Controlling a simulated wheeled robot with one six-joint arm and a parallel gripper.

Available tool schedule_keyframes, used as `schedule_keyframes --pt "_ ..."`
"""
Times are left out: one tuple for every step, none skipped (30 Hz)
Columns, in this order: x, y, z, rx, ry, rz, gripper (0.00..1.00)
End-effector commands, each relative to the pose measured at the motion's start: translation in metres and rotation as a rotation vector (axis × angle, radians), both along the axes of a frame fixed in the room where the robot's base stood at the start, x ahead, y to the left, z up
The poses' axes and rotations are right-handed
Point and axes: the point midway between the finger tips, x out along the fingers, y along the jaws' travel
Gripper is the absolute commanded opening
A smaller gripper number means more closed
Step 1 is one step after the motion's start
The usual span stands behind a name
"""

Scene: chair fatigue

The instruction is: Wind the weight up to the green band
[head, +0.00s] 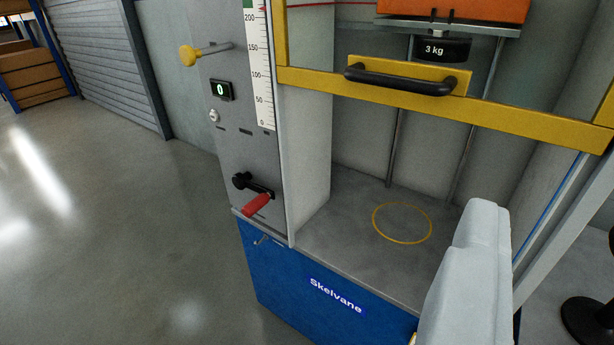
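The white scale (259,75) runs from 0 up past 200. A bit of green band (248,3) shows at its top, cut by the picture edge. A pale grey shape (465,275) fills the lower right near the camera. I cannot tell whether it is my gripper; no fingertips show clearly, and nothing touches the crank.
A small display (221,90) reads 0. A yellow knob (190,56) sticks out left of the panel. The guard has a black handle (400,79). A yellow ring (402,223) marks the machine's bare floor. The concrete floor (110,230) to the left is clear.

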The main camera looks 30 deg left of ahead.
Motion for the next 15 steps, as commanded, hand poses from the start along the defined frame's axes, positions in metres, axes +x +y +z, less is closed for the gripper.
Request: schedule_keyframes --pt "0.004 0.003 -0.001 0.005 0.0 0.009 0.46" --pt "0.007 0.005 -0.002 0.011 -0.001 0.017 0.46" --pt "0.013 0.01 -0.003 0.02 -0.004 0.029 0.46" --pt "0.019 0.014 -0.003 0.029 -0.007 0.041 0.46" --pt "0.025 0.019 -0.004 0.042 -0.011 0.055 0.46" --pt "0.034 0.026 -0.006 0.059 -0.016 0.074 0.46" --pt "0.042 0.033 -0.007 0.073 -0.021 0.09 0.46" --pt "0.049 0.04 -0.009 0.089 -0.026 0.105 0.46" --pt "0.059 0.049 -0.011 0.11 -0.032 0.124 0.46" --pt "0.066 0.056 -0.013 0.125 -0.037 0.138 0.46" --pt "0.074 0.063 -0.015 0.141 -0.04 0.149 0.46" --pt "0.083 0.073 -0.018 0.163 -0.046 0.164 0.46" --pt "0.089 0.08 -0.021 0.178 -0.049 0.175 0.46" --pt "0.096 0.087 -0.024 0.193 -0.052 0.183 0.46" --pt "0.104 0.097 -0.027 0.213 -0.056 0.194 0.46"
